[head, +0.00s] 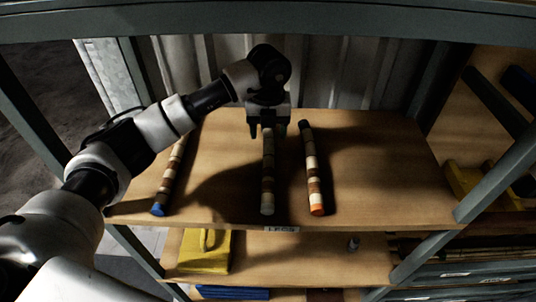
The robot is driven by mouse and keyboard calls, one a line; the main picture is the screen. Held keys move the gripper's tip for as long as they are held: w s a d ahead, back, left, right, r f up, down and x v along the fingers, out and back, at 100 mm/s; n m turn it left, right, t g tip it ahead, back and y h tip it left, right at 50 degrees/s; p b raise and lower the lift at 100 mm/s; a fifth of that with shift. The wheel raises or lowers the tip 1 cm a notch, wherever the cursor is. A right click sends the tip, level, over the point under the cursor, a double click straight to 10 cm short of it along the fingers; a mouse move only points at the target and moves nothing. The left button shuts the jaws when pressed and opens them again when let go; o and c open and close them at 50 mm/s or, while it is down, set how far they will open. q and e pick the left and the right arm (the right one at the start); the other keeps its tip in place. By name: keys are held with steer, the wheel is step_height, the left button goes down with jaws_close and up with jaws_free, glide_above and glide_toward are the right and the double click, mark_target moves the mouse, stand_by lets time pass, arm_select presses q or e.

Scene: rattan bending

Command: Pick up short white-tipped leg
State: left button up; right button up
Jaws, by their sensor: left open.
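The white-tipped leg (267,185) lies on the wooden shelf (380,180), its white end toward the front edge. It is banded in cream and brown and is the middle one of three legs. My left gripper (268,132) is open, over the far end of this leg, pointing down. The gripper hides that far end, and I cannot tell whether the fingers touch it. An orange-tipped leg (313,178) lies just to the right. A blue-tipped leg (168,180) lies to the left, partly behind my arm. My right gripper is not in view.
Dark shelf posts stand at left and right (500,170), and a beam (300,22) crosses the top. A corrugated wall closes the back. The shelf's right part is clear. A lower shelf holds a yellow object (203,255) and a small item (353,244).

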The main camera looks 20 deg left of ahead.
mark_target(268, 138)
arm_select(q)
step_height(268, 138, down, 2)
steer(key=shift+w+a+f+p, duration=0.1)
steer(key=shift+p, duration=0.45)
steer(key=shift+f, duration=0.55)
steer(key=c, duration=0.9)
steer(key=shift+c, duration=0.6)
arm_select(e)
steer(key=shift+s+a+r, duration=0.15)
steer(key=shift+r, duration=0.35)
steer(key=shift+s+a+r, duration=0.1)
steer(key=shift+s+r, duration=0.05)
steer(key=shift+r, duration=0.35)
arm_select(q)
steer(key=shift+r, duration=0.1)
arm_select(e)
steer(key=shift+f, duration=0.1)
